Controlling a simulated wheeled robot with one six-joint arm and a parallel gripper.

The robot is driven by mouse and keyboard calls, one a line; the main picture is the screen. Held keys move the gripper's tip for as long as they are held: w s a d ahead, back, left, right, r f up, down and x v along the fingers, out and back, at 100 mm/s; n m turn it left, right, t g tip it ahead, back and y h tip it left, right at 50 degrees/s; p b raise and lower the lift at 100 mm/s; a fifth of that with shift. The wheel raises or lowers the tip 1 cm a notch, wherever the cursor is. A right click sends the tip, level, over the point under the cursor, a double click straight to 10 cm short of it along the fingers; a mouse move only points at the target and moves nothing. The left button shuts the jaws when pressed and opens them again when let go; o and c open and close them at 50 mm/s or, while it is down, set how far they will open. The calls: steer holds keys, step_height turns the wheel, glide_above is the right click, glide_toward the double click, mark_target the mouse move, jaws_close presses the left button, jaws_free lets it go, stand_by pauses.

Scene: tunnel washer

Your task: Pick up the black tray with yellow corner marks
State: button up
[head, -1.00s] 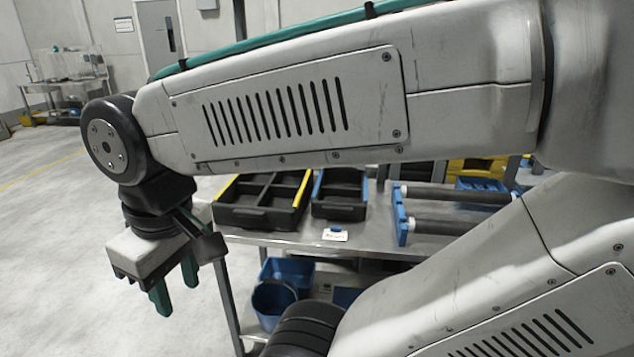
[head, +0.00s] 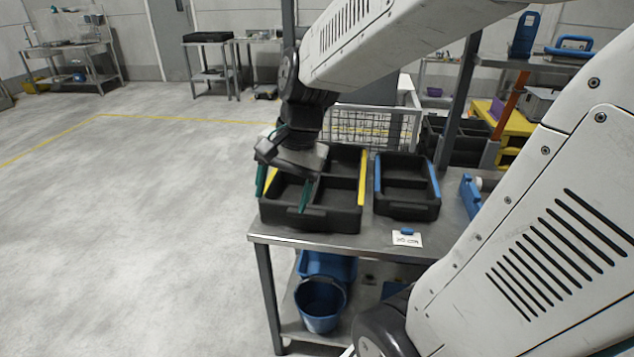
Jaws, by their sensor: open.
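The black tray (head: 338,219) with yellow strips on its left and right sides stands on the metal table in the head view. It has inner dividers, and its compartments look empty. My gripper (head: 283,199) is above the tray's left part, open, with its green fingers apart and pointing down. One finger appears over the left side near the yellow strip, the other over the inside near a divider. I cannot tell whether either finger touches the tray. The gripper body hides the tray's back left part.
A black tray with blue strips (head: 408,210) stands close to the right. A label card (head: 407,239) lies in front of it on the metal table (head: 335,244). A wire basket (head: 372,130) is behind. The floor at left is clear.

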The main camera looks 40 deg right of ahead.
steer(key=w+d+f+m+t+y, duration=0.1)
steer(key=w+d+f+m, duration=0.65)
steer(key=d+m, duration=0.2)
steer(key=m, duration=0.7)
glide_above(309, 209)
steer(key=shift+t, duration=0.4)
step_height(309, 209, down, 6)
steer(key=shift+f, duration=0.25)
steer(key=shift+m, duration=0.35)
steer(key=x, duration=0.7)
steer(key=shift+d+f, duration=0.15)
steer(key=shift+d, duration=0.1)
steer(key=shift+w+a+f, duration=0.1)
steer(key=shift+w+f, duration=0.05)
steer(key=shift+f, duration=0.25)
steer(key=shift+h, duration=0.3)
steer(key=c, duration=1.3)
